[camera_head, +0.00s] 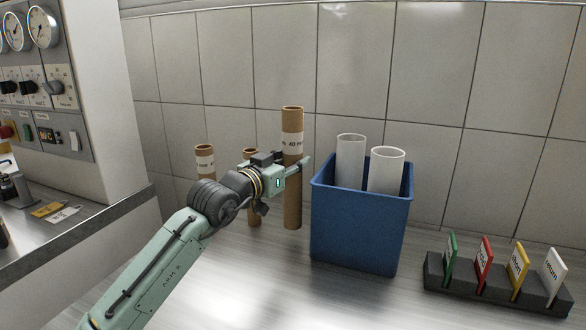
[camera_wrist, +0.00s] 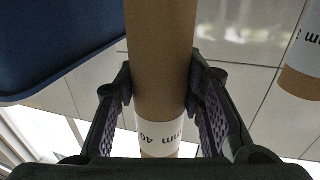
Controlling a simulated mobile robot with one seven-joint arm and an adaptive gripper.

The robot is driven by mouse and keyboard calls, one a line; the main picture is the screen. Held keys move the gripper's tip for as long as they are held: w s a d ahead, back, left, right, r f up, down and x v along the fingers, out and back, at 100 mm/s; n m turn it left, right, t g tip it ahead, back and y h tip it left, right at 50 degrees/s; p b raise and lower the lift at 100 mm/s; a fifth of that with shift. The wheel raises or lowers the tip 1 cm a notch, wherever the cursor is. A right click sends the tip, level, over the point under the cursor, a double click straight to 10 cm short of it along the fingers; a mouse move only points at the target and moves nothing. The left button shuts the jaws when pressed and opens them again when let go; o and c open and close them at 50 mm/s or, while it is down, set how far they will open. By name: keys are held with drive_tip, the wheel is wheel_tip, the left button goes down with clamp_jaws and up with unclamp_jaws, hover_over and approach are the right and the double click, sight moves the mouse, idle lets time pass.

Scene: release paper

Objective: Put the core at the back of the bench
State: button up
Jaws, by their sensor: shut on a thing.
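A tall brown cardboard core (camera_head: 292,208) with a white label stands upright in my gripper (camera_head: 288,177), left of the blue bin. In the wrist view my gripper (camera_wrist: 163,100) has one finger on each side of this core (camera_wrist: 160,50), and its label reads "40 mm". I cannot tell whether its lower end touches the bench (camera_head: 215,290). Two more brown cores stand behind my arm: one at the left (camera_head: 205,162) with a white label, and a shorter-looking one (camera_head: 254,212), partly hidden by my gripper.
The blue bin (camera_head: 355,235) close to the right of the held core contains two white tubes (camera_head: 386,170). A dark rack (camera_head: 490,288) with coloured cards stands at the right. A gauge panel (camera_head: 45,90) and side counter are at the left. A tiled wall (camera_head: 440,80) closes the back.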

drive_tip(key=shift+w+d+f+b, duration=0.1)
drive_tip(key=shift+w+f+b, duration=0.25)
drive_tip(key=shift+f, duration=0.25)
drive_tip(key=shift+w+f+b, duration=0.3)
drive_tip(key=shift+f+b, duration=0.1)
drive_tip(key=shift+f, duration=0.25)
drive_tip(key=shift+w+d+f+b, duration=0.1)
drive_tip(key=shift+w+f+b, duration=0.25)
drive_tip(key=shift+f, duration=0.25)
drive_tip(key=shift+f, duration=0.15)
drive_tip(key=o, duration=1.2)
drive_tip(key=b+v, duration=0.3)
drive_tip(key=v, duration=0.9)
drive_tip(key=shift+s, duration=0.1)
